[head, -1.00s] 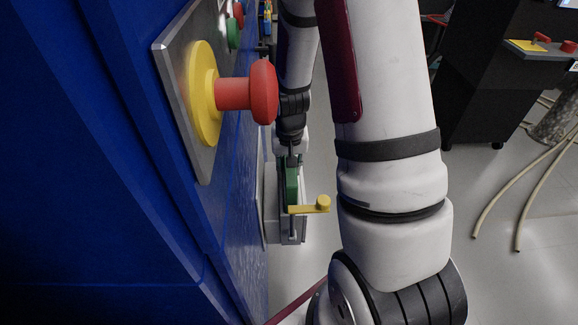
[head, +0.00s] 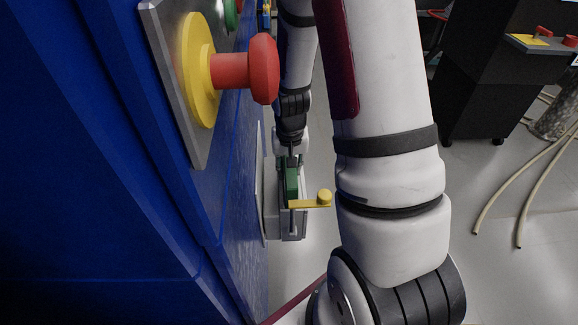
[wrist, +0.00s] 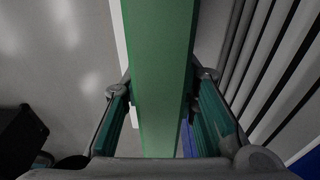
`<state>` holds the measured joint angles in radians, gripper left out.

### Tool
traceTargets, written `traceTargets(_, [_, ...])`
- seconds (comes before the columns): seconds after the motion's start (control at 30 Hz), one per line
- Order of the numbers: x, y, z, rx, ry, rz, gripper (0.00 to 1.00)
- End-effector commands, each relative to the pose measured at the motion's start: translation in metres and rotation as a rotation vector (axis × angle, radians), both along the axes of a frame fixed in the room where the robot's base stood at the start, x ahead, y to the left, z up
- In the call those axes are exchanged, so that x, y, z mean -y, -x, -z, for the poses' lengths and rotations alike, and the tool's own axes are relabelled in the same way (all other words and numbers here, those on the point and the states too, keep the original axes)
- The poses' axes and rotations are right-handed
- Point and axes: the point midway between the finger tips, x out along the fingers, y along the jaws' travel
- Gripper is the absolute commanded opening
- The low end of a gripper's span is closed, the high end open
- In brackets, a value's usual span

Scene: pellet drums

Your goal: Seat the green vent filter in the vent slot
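The green vent filter (head: 292,182) hangs upright below my gripper (head: 291,152) in the head view, in front of a grey box on the blue wall. In the wrist view the filter (wrist: 162,60) is a long green bar running down between my two fingers (wrist: 160,110). The grey vent box (head: 270,215) is partly hidden behind the filter. I cannot make out the slot opening, or whether the filter touches the box. Grey slats (wrist: 262,60) with dark gaps show at the right of the wrist view.
A yellow lever (head: 312,201) with a round knob sticks out right of the grey box. A red button (head: 258,70) on a yellow disc juts from the blue wall (head: 100,180) near the camera. A black cabinet (head: 485,85) and pale hoses (head: 500,195) are at right.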

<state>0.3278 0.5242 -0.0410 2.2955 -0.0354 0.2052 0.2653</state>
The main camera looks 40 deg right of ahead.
Motion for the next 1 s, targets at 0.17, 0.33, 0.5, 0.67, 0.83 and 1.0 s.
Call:
traceTargets(0.17, [0.0,0.0,0.0,0.0,-0.001,-0.001,0.48])
traceTargets(0.33, [-0.001,0.0,0.0,0.0,-0.001,-0.001,0.48])
traceTargets(0.5, [-0.001,0.0,-0.009,0.003,0.001,-0.001,0.48])
traceTargets(0.67, [-0.002,0.002,-0.034,0.006,0.002,0.0,0.48])
traceTargets(0.83, [-0.005,0.005,-0.068,0.007,0.002,0.0,0.48])
traceTargets(1.0, [-0.007,0.009,-0.097,0.004,0.001,-0.001,0.48])
